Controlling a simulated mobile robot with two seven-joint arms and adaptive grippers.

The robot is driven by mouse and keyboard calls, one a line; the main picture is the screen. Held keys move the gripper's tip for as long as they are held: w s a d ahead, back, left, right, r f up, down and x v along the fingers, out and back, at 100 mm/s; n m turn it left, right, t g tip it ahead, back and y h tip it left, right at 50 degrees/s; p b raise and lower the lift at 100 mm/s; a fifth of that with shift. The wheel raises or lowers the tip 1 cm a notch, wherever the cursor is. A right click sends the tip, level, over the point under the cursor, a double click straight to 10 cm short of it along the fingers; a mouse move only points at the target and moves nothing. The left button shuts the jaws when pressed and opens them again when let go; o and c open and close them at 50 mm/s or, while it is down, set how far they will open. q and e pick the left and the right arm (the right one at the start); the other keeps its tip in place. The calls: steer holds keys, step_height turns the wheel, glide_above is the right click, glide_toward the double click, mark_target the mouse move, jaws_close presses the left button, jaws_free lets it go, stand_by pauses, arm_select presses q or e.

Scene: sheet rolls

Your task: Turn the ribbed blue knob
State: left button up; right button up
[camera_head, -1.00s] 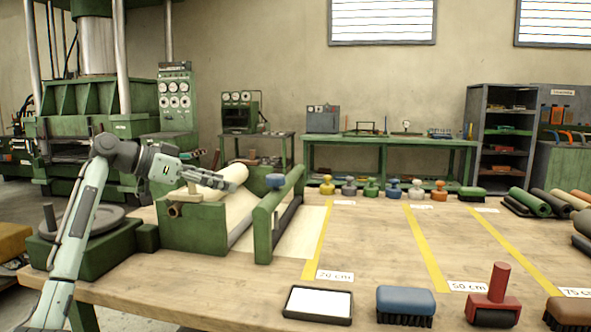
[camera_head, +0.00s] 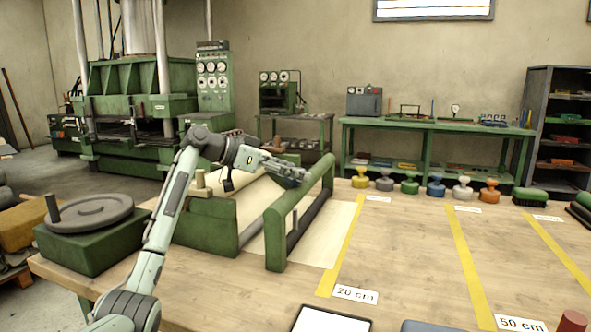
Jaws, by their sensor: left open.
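My left arm comes in from the lower left. Its gripper (camera_head: 298,176) is over the green roller stand (camera_head: 275,238), just left of the stand's slanted right-hand rail. The gripper is open and I see nothing held in it. The blue knob on this stand does not show now; the gripper covers the spot where it sat. I cannot tell whether the fingers touch it. A pale sheet (camera_head: 333,222) runs out under the rail onto the table. My right gripper is out of view.
A green block with a grey handwheel (camera_head: 90,217) stands at the table's left. Several coloured knobbed stamps, including a blue one (camera_head: 436,187), line the back edge. Yellow strips (camera_head: 465,255) cross the mostly clear tabletop. A white-faced pad (camera_head: 330,321) lies at the front.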

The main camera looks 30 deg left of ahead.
arm_select(q)
steer(key=shift+w+d+f, duration=0.15)
steer(key=shift+w+d, duration=0.05)
steer(key=shift+w, duration=0.15)
steer(key=c, duration=1.2)
steer(key=shift+o, duration=0.2)
steer(key=shift+y, duration=0.3)
